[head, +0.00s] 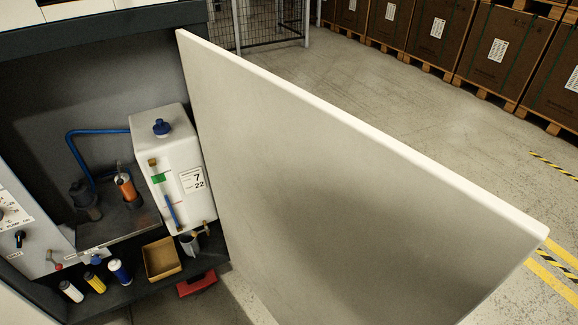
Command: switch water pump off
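A pale control panel (32,258) stands at the left edge, partly cut off by the picture. It carries a black rotary switch (20,238) and a dial with small lettering above it that seems to include "PUMP"; I cannot tell which setting the switch is in. A small red-tipped lever (57,266) sits lower on the panel. A blue hose (97,131) runs from a dark pump-like unit (84,200) to a white tank (166,160) with a blue cap. Neither of my grippers is in view.
A large pale door panel (330,190) stands open, filling the middle. Several bottles (94,283) and a cardboard box (161,258) sit on the low shelf. A red object (197,283) lies below. Open floor (430,120) extends beyond the door to stacked brown boxes (441,35).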

